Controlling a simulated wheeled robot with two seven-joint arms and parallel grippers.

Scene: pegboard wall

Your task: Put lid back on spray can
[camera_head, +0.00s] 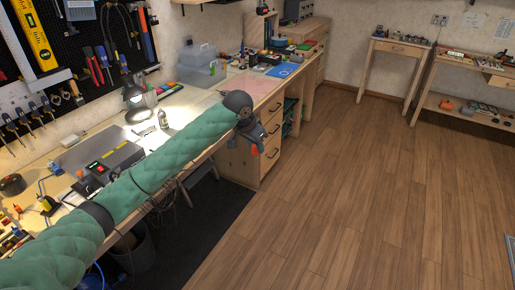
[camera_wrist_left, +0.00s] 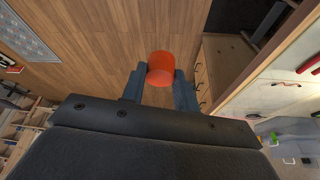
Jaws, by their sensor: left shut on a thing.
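My left gripper (camera_head: 252,142) is at the end of the green-sleeved arm, out past the front edge of the workbench, in front of the drawers. It is shut on a small orange-red lid (camera_head: 254,150). In the left wrist view the round lid (camera_wrist_left: 161,66) sits between the two dark fingers of the gripper (camera_wrist_left: 160,86), with the wood floor behind it. I cannot make out the spray can for sure in either view. My right gripper is not in view.
The long workbench (camera_head: 205,102) holds a lamp (camera_head: 137,100), a small bottle (camera_head: 163,119), clear plastic boxes (camera_head: 201,68) and a dark device (camera_head: 113,163). Tools hang on the pegboard (camera_head: 80,42). A drawer unit (camera_head: 269,155) stands under the bench. The floor to the right is clear.

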